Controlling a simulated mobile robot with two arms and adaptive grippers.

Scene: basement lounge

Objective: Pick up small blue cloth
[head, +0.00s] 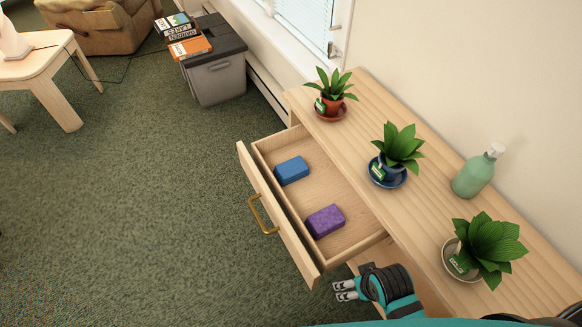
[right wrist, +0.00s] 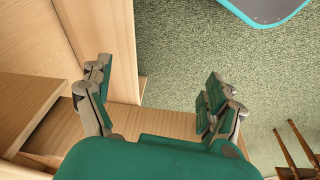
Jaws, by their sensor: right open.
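A small blue folded cloth (head: 292,170) lies in the open drawer (head: 274,197), toward its far end. A purple cloth or block (head: 325,221) lies in the same drawer, nearer to me. My right gripper (head: 343,290) is beside the near end of the drawer, outside it and apart from both items. In the right wrist view my right gripper (right wrist: 157,105) has its fingers wide apart with nothing between them. The blue cloth does not show in the right wrist view. My left gripper is in neither view.
The drawer front with its brass handle (head: 262,215) sticks out over the green carpet (head: 150,220). Several potted plants, one in a blue pot (head: 389,172), and a green pump bottle (head: 474,175) stand on the wooden cabinet top (head: 428,205). A grey bin (head: 215,78) stands farther back.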

